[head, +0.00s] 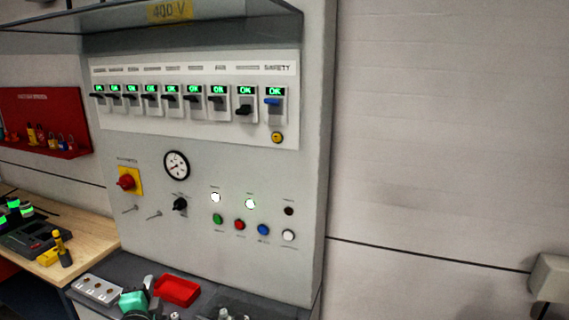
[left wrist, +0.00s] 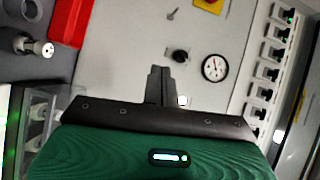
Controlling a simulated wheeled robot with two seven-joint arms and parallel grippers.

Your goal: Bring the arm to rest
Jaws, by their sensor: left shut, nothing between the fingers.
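My left gripper (head: 148,283) shows low in the head view, its green body over the bench in front of the grey control cabinet (head: 150,235). In the left wrist view its dark fingers (left wrist: 160,75) are shut together with nothing between them. They point toward the cabinet front and look apart from it. The rest of my left arm is mostly below the head picture. My right gripper is in neither view.
A red tray (head: 177,290) lies on the bench close to the right of my left gripper. A white socket strip (head: 97,289) lies to its left.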

